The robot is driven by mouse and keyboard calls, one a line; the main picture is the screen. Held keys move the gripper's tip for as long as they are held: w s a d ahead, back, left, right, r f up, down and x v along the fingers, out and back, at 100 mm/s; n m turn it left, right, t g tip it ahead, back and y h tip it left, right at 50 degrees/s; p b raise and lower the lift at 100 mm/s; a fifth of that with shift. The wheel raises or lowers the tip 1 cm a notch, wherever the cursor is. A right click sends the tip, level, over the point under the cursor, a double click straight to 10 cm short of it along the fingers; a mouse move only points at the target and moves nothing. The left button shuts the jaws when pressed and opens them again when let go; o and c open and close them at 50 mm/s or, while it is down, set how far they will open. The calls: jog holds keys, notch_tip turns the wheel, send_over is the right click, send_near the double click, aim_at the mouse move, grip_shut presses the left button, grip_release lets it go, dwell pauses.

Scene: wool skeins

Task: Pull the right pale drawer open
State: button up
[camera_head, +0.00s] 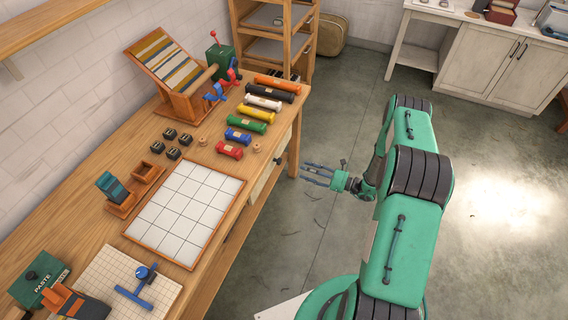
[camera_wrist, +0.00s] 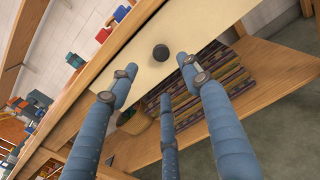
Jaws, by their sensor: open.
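The pale drawer front (camera_wrist: 207,30) with a round dark knob (camera_wrist: 160,52) fills the upper middle of the wrist view, under the wooden table top. It looks level with the table's front. In the head view the pale drawer front (camera_head: 261,182) shows only as a narrow strip below the table's right edge. My gripper (camera_head: 318,174) is in free air to the right of that edge, pointing at it. In the wrist view its three blue fingers (camera_wrist: 160,77) are spread open and empty, with the knob just beyond the tips, apart from them.
A lower shelf (camera_wrist: 255,75) below the drawer holds several striped, folded bundles (camera_wrist: 205,85) and a small pot (camera_wrist: 133,121). The table top (camera_head: 216,172) carries coloured rolls (camera_head: 262,103) and a white grid tray (camera_head: 190,205). The floor (camera_head: 330,130) around my gripper is clear.

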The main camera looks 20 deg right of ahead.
jog(key=b+x, duration=0.1)
jog(key=x, duration=1)
jog(key=shift+w+a, duration=0.25)
grip_shut()
